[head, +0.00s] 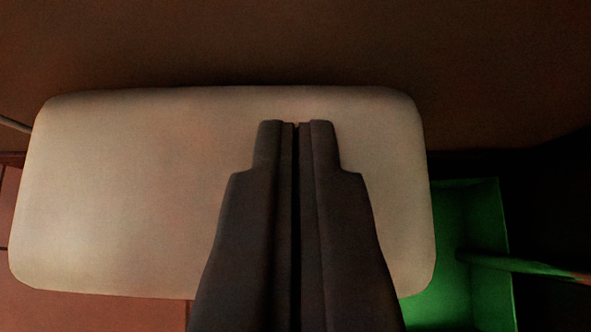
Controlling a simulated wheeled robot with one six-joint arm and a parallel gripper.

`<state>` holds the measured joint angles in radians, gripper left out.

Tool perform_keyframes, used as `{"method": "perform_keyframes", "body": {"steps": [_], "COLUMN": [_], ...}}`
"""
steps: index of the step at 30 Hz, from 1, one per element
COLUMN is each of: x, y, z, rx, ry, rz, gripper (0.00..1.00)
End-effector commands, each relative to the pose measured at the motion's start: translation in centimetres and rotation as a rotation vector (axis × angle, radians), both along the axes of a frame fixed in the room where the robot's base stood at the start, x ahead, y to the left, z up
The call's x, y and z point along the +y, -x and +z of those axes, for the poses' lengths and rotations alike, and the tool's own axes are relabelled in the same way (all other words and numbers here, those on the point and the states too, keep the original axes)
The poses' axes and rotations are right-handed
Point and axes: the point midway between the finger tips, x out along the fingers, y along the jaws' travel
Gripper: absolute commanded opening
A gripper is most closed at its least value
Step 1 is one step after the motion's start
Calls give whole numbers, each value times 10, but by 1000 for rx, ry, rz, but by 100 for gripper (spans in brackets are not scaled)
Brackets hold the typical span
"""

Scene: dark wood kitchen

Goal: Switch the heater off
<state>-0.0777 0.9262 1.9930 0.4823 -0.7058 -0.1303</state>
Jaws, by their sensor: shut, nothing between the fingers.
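A large pale, rounded rectangular body (130,195), which looks like the heater, fills the middle of the head view. No switch, button or dial can be made out on the part that shows. My gripper (297,124) is dark grey and shut, with nothing between its fingers. Its fingertips lie over the upper right part of the pale body. I cannot tell whether they touch it. The gripper hides a strip of the body down to its lower edge.
A dark brown wooden surface (300,40) lies behind the pale body. A green open container (480,225) is at the lower right, with a thin stick-like thing (525,265) reaching over its side. Reddish tiles (90,312) show at the lower left. A thin cord (14,124) is at the left edge.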

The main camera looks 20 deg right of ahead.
Motion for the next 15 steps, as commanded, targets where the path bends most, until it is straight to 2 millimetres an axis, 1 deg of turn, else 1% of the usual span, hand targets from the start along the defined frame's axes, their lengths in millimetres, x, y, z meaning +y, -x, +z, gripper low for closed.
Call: {"method": "perform_keyframes", "body": {"steps": [4, 12, 15], "x": [0, 0, -1], "y": [0, 0, -2], "z": [-3, -3, -7], "rx": [0, 0, 1], "ry": [0, 0, 0], "rz": [0, 0, 0], "gripper": [0, 0, 0]}}
